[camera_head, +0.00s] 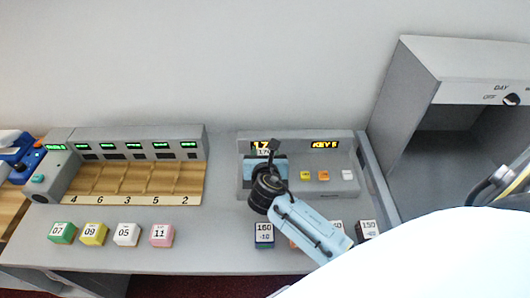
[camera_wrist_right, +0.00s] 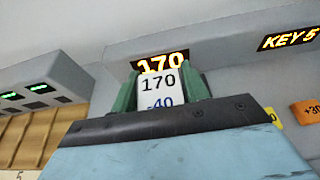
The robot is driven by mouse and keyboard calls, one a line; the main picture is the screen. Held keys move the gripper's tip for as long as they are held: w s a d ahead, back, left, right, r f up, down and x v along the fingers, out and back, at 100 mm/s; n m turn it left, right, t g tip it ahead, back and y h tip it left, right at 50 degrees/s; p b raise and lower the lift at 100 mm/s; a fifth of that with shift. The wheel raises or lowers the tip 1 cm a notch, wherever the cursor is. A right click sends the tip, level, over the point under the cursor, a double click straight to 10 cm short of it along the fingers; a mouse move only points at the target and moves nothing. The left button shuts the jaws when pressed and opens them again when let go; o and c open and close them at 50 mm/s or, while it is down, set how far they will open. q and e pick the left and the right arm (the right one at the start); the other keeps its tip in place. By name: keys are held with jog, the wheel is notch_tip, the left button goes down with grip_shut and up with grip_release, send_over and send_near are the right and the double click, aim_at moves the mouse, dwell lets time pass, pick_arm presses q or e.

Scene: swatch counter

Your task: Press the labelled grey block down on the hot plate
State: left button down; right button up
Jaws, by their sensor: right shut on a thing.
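A block with a white label reading 170 and -40 (camera_wrist_right: 157,84) is held between the green fingers of my right gripper (camera_wrist_right: 160,92). Only its label face shows, so I cannot tell its body colour. In the head view the right gripper (camera_head: 267,160) is over the left part of the grey console (camera_head: 316,184), just below its lit display, which reads 170 in the wrist view (camera_wrist_right: 163,63). The hot plate is hidden behind the gripper and wrist, and I cannot tell whether the block touches it. My left gripper is not in view.
Labelled blocks stand along the counter front, including 160 -10 (camera_head: 264,234) and 150 -40 (camera_head: 368,229); my right arm partly covers others. Coloured keys (camera_head: 324,175) are right of the gripper. A slotted rack (camera_head: 130,182) and numbered cubes (camera_head: 127,234) are left; a grey cabinet (camera_head: 420,75) is right.

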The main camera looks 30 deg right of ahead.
jog(key=shift+f+b, duration=0.4)
jog(key=shift+f, duration=0.75)
jog(key=shift+r, duration=0.15)
dwell(0.5)
notch_tip(320, 180, up, 7)
jog(key=p, duration=0.8)
